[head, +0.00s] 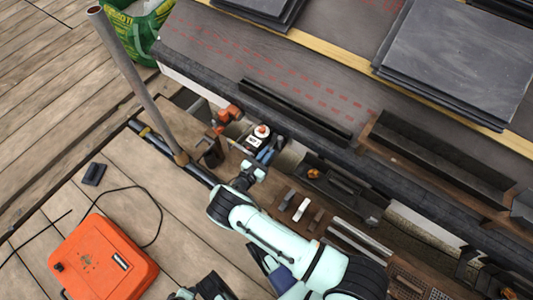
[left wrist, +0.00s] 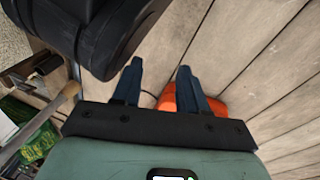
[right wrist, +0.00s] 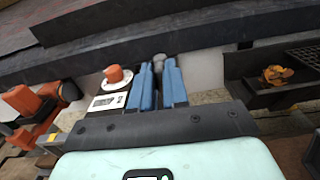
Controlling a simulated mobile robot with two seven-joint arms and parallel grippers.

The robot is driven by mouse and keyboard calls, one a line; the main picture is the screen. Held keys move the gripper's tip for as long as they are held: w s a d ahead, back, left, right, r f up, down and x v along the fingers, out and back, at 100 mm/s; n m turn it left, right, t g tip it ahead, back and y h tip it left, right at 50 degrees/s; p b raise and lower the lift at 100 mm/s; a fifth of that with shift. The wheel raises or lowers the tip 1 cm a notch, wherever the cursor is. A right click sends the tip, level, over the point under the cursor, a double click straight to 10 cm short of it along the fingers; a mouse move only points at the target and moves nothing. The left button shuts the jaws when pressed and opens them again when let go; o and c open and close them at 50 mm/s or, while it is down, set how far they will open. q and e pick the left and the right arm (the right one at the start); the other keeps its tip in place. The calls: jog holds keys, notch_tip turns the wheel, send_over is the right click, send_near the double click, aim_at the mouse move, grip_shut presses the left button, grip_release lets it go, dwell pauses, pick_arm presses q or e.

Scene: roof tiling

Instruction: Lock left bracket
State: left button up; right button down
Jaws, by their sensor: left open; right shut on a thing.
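My right gripper (head: 266,156) is over the narrow strip at the roof edge, its blue fingers close together. In the right wrist view its fingertips (right wrist: 158,68) are shut on a small grey rounded piece (right wrist: 159,58), mostly hidden by the fingers. I cannot tell for sure whether this piece belongs to the left bracket. A white device with an orange knob (right wrist: 114,76) is just left of the fingers; it also shows in the head view (head: 258,137). My left gripper (left wrist: 161,68) is open and empty above the deck, its two fingers well apart.
An orange case (head: 100,258) and a black cable lie on the plank deck. A grey pole (head: 135,80) rises left of the right gripper. Orange tools (head: 226,115) lie near the device. A dark tray (head: 335,183) is on the right. Slates (head: 458,60) are stacked on the roof.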

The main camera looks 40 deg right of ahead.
pick_arm(q)
jog(key=shift+t, duration=0.7)
jog(key=shift+w+d+r+p, duration=0.2)
jog(key=shift+w+r+p, duration=0.3)
jog(key=shift+w+r, duration=0.4)
jog(key=shift+w+d+r+p, duration=0.15)
jog(key=shift+w+r+p, duration=0.3)
jog(key=shift+w+r, duration=0.45)
pick_arm(e)
jog(key=shift+s+d+f+m, duration=0.15)
jog(key=shift+s+f+m, duration=0.5)
jog(key=shift+m, duration=2.25)
jog(key=shift+s+d+f+m, duration=0.2)
jog(key=shift+s+f+m, duration=0.45)
jog(key=shift+m, duration=2.25)
jog(key=shift+s+d+f+m, duration=0.15)
jog(key=shift+s+f+m, duration=0.5)
jog(key=shift+m, duration=2.25)
jog(key=shift+w+f, duration=0.1)
jog(key=shift+f, duration=0.05)
jog(key=c, duration=1.1)
grip_release()
pick_arm(q)
jog(key=shift+s+d+r+p, duration=0.35)
jog(key=shift+s+r+p, duration=0.1)
jog(key=shift+s, duration=0.25)
pick_arm(e)
jog(key=v, duration=1.3)
jog(key=shift+a, duration=0.2)
